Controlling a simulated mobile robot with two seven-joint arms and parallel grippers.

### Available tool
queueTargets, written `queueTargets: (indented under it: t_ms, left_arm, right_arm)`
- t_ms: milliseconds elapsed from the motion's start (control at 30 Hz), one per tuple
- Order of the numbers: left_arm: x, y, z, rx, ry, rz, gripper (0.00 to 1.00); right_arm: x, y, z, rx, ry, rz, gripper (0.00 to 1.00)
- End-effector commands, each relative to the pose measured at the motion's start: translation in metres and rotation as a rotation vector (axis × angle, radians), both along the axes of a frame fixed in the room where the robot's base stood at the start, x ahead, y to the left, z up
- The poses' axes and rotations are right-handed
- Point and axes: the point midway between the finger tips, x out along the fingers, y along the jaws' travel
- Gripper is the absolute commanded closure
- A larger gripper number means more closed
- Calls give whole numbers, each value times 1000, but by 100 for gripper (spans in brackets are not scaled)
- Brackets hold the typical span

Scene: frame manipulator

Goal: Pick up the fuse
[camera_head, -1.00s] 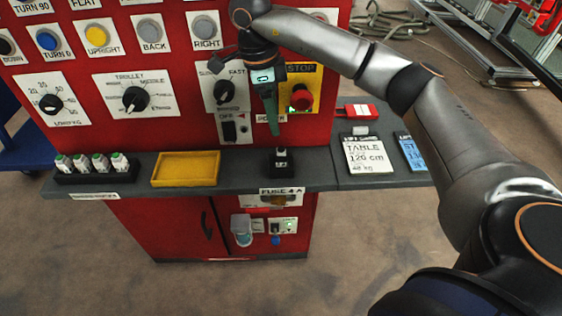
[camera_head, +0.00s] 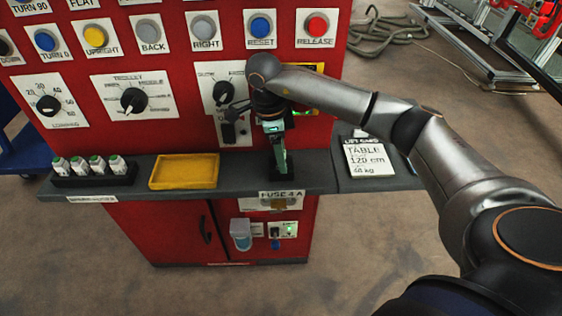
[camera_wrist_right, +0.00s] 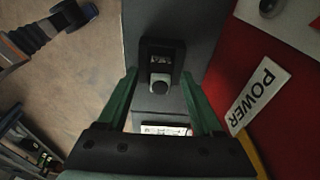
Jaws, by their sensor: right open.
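My right gripper (camera_head: 279,168) points down over a black holder (camera_head: 283,174) on the grey shelf, above the FUSE 4 A label. In the right wrist view its two green fingers (camera_wrist_right: 159,76) are apart, one on each side of a fuse (camera_wrist_right: 160,86) with a grey body and dark round top. The fuse stands at the black holder (camera_wrist_right: 162,52); nothing is gripped. I cannot tell whether the fingers touch it. In the head view the gripper mostly hides this fuse. Several white fuses with green tops (camera_head: 91,164) stand in a black rack at the left. My left gripper is out of view.
A yellow tray (camera_head: 184,171), seemingly empty, lies on the shelf (camera_head: 236,178) between the rack and my gripper. The red panel (camera_head: 190,125) with knobs and buttons rises behind. A white TABLE card (camera_head: 368,158) lies to the right. A clear cup (camera_head: 241,234) hangs below.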

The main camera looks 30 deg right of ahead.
Motion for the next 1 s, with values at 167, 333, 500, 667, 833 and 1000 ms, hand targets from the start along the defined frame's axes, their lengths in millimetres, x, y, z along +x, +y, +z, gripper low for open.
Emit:
queueTargets:
  t_ms: [167,333,500,667,833,1000]
  left_arm:
    - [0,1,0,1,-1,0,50]
    - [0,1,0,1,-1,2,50]
    - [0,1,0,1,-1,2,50]
    - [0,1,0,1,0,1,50]
    - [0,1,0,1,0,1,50]
    - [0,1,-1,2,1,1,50]
  right_arm:
    - [0,0,0,0,0,-1,43]
    - [0,0,0,0,0,-1,62]
    - [0,0,0,0,0,-1,81]
    - [0,0,0,0,0,-1,99]
    - [0,0,1,0,0,0,100]
    - [0,0,1,0,0,0,100]
